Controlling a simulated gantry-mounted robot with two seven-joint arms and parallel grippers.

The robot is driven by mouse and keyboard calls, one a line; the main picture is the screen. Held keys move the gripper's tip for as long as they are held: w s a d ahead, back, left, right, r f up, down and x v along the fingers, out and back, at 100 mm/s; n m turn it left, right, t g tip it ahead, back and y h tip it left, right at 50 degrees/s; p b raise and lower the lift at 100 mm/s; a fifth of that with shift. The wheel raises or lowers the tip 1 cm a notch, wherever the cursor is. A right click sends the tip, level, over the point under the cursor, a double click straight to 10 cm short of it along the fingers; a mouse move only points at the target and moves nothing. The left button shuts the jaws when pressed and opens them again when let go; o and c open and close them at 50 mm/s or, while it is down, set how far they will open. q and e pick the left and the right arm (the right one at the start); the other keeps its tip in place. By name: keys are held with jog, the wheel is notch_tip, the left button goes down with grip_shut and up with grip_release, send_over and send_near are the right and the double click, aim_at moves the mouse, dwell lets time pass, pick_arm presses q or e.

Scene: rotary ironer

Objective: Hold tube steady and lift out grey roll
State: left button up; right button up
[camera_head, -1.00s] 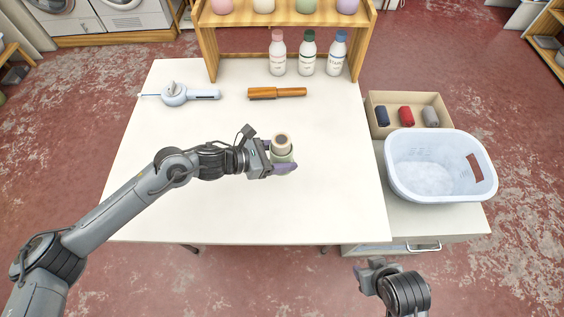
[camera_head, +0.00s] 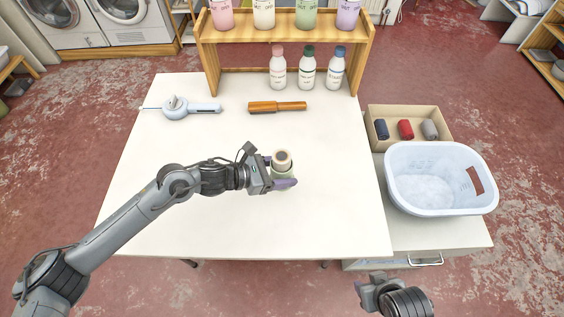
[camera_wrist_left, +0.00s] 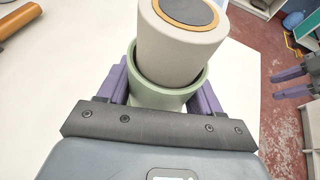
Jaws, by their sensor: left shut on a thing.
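A pale green tube (camera_head: 283,173) stands upright on the white table, and my left gripper (camera_head: 283,174) is shut around it. In the left wrist view the purple fingers lie on both sides of the tube (camera_wrist_left: 160,97). A pale greyish-cream roll (camera_head: 282,159) sits in the tube and sticks out well above its rim. The roll's top (camera_wrist_left: 188,12) shows a dark centre with an orange-brown ring; its lower end is hidden inside. My right gripper (camera_head: 366,290) is empty, off the table's front edge; its purple fingers (camera_wrist_left: 291,83) are apart in the left wrist view.
At right, a box (camera_head: 440,115) holds navy, red and grey rolls behind a white basket (camera_head: 440,205). A brush (camera_head: 277,106), a pale blue tool (camera_head: 180,107) and bottles (camera_head: 307,68) stand or lie toward the table's back, below a wooden shelf (camera_head: 280,40). The table's front is clear.

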pick_arm(q)
jog(key=shift+f, duration=1.1)
jog(key=shift+f, duration=0.1)
jog(key=shift+f, duration=1.2)
jog(key=shift+f, duration=0.15)
jog(key=o, duration=0.8)
jog(key=shift+o, duration=0.2)
jog(key=shift+r, duration=0.2)
jog(key=shift+c, duration=0.2)
jog(key=c, duration=0.9)
